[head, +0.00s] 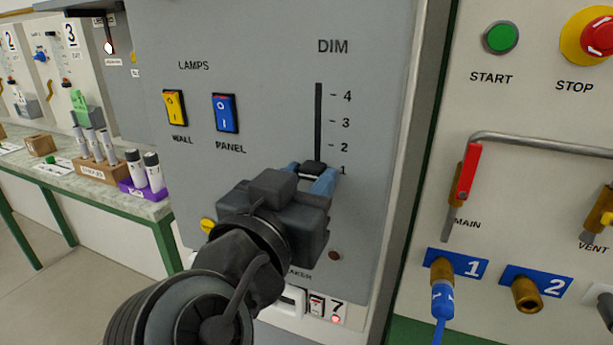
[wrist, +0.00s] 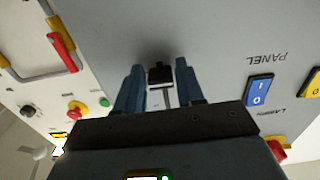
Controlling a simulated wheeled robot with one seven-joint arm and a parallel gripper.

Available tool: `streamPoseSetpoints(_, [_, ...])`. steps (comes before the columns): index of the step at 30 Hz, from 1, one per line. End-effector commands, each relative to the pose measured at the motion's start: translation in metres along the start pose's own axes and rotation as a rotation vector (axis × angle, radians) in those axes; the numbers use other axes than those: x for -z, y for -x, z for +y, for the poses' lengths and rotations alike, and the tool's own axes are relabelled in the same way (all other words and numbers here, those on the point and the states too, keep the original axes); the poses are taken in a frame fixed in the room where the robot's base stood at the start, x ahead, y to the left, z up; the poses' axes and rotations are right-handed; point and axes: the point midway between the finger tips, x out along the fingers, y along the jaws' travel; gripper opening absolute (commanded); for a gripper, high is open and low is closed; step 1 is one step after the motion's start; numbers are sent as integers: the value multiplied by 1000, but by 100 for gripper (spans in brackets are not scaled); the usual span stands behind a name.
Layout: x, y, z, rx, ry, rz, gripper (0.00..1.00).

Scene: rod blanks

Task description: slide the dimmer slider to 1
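The dimmer slider's black knob (head: 313,167) sits at the bottom end of its dark vertical slot, level with the mark 1 under the label DIM. Marks 2, 3 and 4 run up the slot's right side. My gripper (head: 309,175) is at the knob, with one blue finger on each side. In the wrist view, which is turned over, the knob (wrist: 160,72) lies between the two blue fingertips of my gripper (wrist: 161,80). A narrow gap shows on each side of it, so the fingers look open around it.
A yellow WALL switch (head: 175,108) and a blue PANEL switch (head: 226,113) are on the same grey panel, left of the slot. To the right, another panel has a green START button (head: 500,38), a red STOP button (head: 597,38) and a red-handled MAIN lever (head: 468,172).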

Motion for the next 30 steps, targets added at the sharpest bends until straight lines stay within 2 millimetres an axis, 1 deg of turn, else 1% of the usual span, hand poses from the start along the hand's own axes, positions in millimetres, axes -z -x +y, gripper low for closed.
streamPoseSetpoints(1, [1, 0, 0, 0, -1, 2, 43])
streamPoseSetpoints(5, [2, 0, 0, 0, -3, 4, 55])
streamPoseSetpoints(11, [3, 0, 0, 0, -4, 5, 55])
streamPoseSetpoints(14, [3, 4, 0, 2, -4, 6, 55])
streamPoseSetpoints(17, [2, 15, -1, 2, -4, 6, 55])
streamPoseSetpoints(24, [1, 54, 0, 4, -5, 6, 55])
streamPoseSetpoints(27, [1, 67, -1, 3, -3, 5, 55])
streamPoseSetpoints(30, [1, 74, 0, 1, -3, 5, 55])
